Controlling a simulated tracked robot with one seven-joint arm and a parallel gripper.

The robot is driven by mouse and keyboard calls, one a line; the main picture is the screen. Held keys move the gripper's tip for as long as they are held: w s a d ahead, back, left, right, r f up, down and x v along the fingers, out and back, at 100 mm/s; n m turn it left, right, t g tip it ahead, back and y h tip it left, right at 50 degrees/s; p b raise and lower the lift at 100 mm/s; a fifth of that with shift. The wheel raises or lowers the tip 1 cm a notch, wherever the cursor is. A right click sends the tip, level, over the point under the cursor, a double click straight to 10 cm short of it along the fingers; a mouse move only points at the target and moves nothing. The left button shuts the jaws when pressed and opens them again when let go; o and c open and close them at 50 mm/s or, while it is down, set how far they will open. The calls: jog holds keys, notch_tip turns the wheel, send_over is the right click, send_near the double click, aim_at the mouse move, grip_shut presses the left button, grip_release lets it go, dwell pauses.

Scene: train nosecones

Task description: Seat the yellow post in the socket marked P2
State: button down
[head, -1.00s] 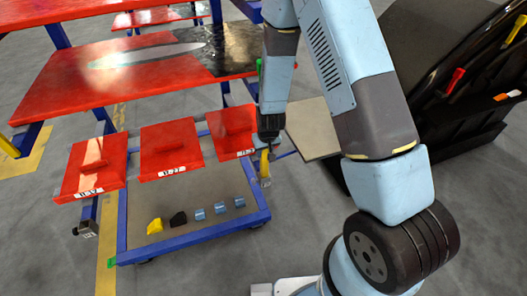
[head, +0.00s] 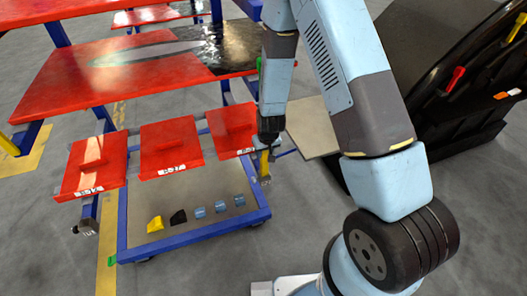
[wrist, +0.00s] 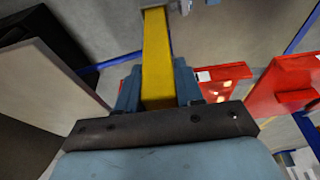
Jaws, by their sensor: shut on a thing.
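The yellow post (head: 264,163) is in my gripper (head: 266,148) at the right side of the blue-framed cart. It points downward and looks nearly upright. In the wrist view the yellow post (wrist: 157,55) lies between the two blue-grey fingers of my gripper (wrist: 157,88), which are shut on it. A small grey piece (wrist: 174,6) shows at the post's far end. I cannot tell whether the post is in it or only close to it. A grey labelled block (head: 87,229) hangs at the cart's left side. No P2 marking is readable.
Red panels (head: 168,148) with labels stand along the cart (head: 190,241). A yellow block (head: 155,224), a black block (head: 178,217) and small blue pieces (head: 220,207) lie on its bed. A red table (head: 70,90) is behind; a black nosecone (head: 450,110) is right.

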jog(key=shift+f, duration=0.7)
jog(key=c, duration=0.6)
grip_release()
jog(key=shift+c, duration=0.2)
jog(key=v, duration=1.3)
jog(key=shift+r, duration=0.3)
